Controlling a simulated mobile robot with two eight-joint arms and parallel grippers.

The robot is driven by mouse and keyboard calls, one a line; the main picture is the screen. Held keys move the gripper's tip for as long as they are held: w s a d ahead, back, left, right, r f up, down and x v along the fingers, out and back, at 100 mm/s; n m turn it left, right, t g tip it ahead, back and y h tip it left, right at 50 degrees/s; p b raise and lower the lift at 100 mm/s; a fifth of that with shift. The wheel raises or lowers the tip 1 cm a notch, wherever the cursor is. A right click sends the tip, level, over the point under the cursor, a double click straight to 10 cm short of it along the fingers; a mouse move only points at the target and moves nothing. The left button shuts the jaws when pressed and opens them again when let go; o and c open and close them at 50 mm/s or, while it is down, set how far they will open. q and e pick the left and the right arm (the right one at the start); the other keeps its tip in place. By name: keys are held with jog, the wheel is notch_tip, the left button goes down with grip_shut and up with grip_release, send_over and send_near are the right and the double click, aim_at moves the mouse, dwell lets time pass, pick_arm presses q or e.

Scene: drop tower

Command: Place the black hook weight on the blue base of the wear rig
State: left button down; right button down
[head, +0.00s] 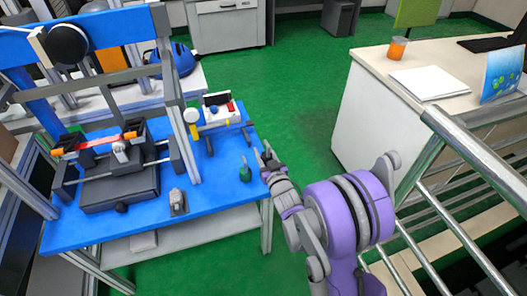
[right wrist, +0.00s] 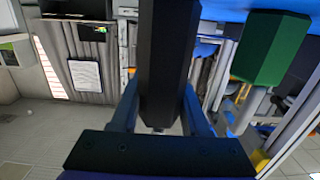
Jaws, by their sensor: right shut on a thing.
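The black hook weight (right wrist: 168,55) is between the fingers of my right gripper (right wrist: 160,108) in the right wrist view, and the gripper is shut on it. In the head view my right gripper (head: 268,162) is at the right edge of the blue base (head: 90,228) of the wear rig; the weight is hard to make out there. A green hook weight (head: 246,170) stands on the base just left of the gripper; it also shows in the right wrist view (right wrist: 270,47). A grey hook weight (head: 178,201) stands near the front edge. My left gripper is not in view.
The rig's grey upright (head: 182,125) and black carriage (head: 120,190) occupy the base's middle and left. A yellow and white device (head: 212,115) stands at its back right. A metal railing (head: 470,150) and a white counter (head: 370,110) are right. Blue surface between the weights is clear.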

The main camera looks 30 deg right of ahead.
jog(key=shift+c, duration=2)
grip_release()
jog(key=shift+s+r, duration=0.1)
jog(key=shift+r, duration=0.1)
jog(key=s+a+n+g+y, duration=0.1)
jog(key=s+a+g, duration=0.3)
jog(key=s, duration=0.6)
jog(key=s+a+n+g+y, duration=0.1)
jog(key=s+a+g, duration=0.3)
jog(key=s+a, duration=0.3)
jog(key=s+a+f+g+y+p, duration=0.1)
jog(key=s+a+g, duration=0.3)
jog(key=s, duration=1)
jog(key=shift+s+a+n+y, duration=0.4)
jog(key=shift+a+y, duration=0.2)
jog(key=shift+a, duration=0.35)
jog(key=shift+w, duration=0.1)
